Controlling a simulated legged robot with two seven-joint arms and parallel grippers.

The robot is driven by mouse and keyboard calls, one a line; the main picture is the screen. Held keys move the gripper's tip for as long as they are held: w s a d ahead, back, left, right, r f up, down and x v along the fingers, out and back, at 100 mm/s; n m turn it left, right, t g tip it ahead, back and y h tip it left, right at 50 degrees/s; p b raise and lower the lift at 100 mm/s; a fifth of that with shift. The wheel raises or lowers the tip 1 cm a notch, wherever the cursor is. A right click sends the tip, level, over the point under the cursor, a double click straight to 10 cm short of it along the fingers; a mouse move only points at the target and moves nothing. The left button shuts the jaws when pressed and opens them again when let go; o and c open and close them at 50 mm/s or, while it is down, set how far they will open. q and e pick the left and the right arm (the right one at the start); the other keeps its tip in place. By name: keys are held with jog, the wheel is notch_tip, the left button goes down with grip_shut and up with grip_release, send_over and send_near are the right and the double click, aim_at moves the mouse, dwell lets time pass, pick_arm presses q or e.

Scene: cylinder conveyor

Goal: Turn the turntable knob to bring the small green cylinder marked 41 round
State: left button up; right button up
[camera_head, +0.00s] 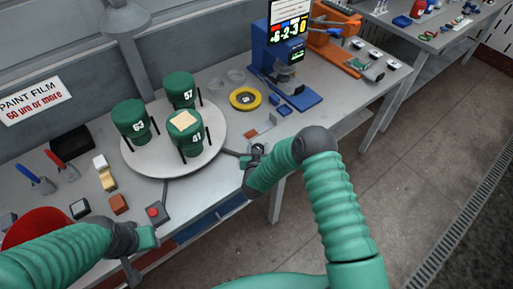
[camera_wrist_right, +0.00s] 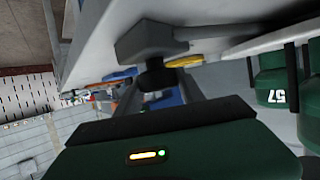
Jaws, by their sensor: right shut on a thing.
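The green cylinder marked 41 (camera_head: 186,146) stands upright on the round white turntable (camera_head: 217,122), at its front right, with a tan square on top. Green cylinders marked 63 (camera_head: 131,121) and 57 (camera_head: 181,91) stand behind it. The 57 cylinder also shows at the right of the right wrist view (camera_wrist_right: 276,75). My right gripper (camera_head: 254,155) is at the table's front edge, right of the turntable. In the right wrist view it is shut on a dark knob (camera_wrist_right: 156,76) on a grey block. My left gripper (camera_head: 150,238) is at the lower left; its fingers are unclear.
A red-button box (camera_head: 155,212) sits near the left gripper. Small blocks, blue and red pens, and a red round thing (camera_head: 35,228) are at left. A yellow ring (camera_head: 245,98) and a blue instrument (camera_head: 285,75) stand to the right. The floor in front is clear.

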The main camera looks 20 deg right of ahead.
jog(key=shift+a, duration=0.3)
jog(key=shift+c, duration=0.8)
jog(key=shift+d+m, duration=0.4)
jog(key=shift+a+h, duration=0.25)
jog(key=shift+h, duration=0.05)
jog(key=o, duration=1.4)
jog(key=shift+c, duration=0.2)
pick_arm(q)
jog(key=shift+s+d+f, duration=0.1)
jog(key=shift+s+d, duration=0.05)
jog(key=shift+d, duration=0.05)
pick_arm(e)
jog(key=shift+s+d, duration=0.1)
pick_arm(q)
jog(key=shift+d, duration=0.1)
pick_arm(e)
jog(key=shift+s, duration=0.1)
pick_arm(q)
jog(key=shift+b+x, duration=0.9)
jog(key=shift+b, duration=0.2)
pick_arm(e)
jog(key=v, duration=1.6)
jog(key=shift+a+r, duration=0.25)
jog(key=shift+r, duration=0.15)
